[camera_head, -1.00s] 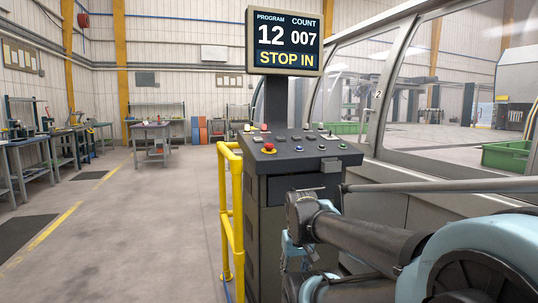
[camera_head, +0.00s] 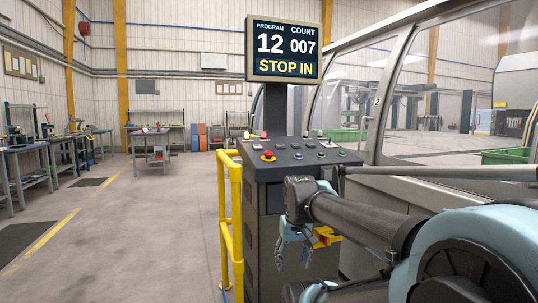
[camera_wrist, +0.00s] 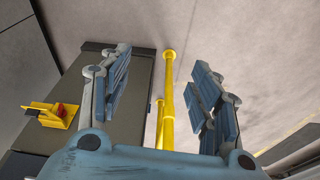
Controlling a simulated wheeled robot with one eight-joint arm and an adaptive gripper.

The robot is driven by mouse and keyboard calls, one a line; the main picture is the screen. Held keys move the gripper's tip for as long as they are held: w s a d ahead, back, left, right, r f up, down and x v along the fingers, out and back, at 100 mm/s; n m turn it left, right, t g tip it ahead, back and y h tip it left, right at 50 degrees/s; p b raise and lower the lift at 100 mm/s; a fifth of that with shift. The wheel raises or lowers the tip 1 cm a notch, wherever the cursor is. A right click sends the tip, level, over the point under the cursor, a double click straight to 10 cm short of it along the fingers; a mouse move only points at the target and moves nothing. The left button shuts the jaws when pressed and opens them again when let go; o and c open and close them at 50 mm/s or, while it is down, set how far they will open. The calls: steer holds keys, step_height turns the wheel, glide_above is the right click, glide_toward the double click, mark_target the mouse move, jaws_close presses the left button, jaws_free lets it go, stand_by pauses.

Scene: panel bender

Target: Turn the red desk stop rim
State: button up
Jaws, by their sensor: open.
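The red desk stop (camera_head: 268,155) is a red mushroom button with a yellow base, on the left of the sloping dark console desk (camera_head: 290,168). In the head view its rim is small, with no visible turn mark. My gripper (camera_head: 293,252) hangs below desk height in front of the console, lower and to the right of the stop and apart from it. I cannot make out the desk stop in the wrist view.
A display (camera_head: 288,50) above the console reads "STOP IN". A yellow rail (camera_head: 229,215) stands left of the console. A yellow bracket (camera_head: 326,237) shows beside my gripper; a yellow piece with a red part (camera_wrist: 50,115) is in the wrist view.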

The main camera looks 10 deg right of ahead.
steer(key=w+r+n+t, duration=0.1)
steer(key=w+r, duration=0.8)
steer(key=r, duration=0.3)
steer(key=w+r+n, duration=0.1)
steer(key=w+r, duration=0.8)
steer(key=r, duration=0.3)
steer(key=n+t+y, duration=0.1)
steer(key=n, duration=0.1)
glide_toward(269, 151)
steer(key=x, duration=0.9)
steer(key=shift+s+f, duration=0.1)
steer(key=shift+f, duration=0.05)
steer(key=c, duration=1)
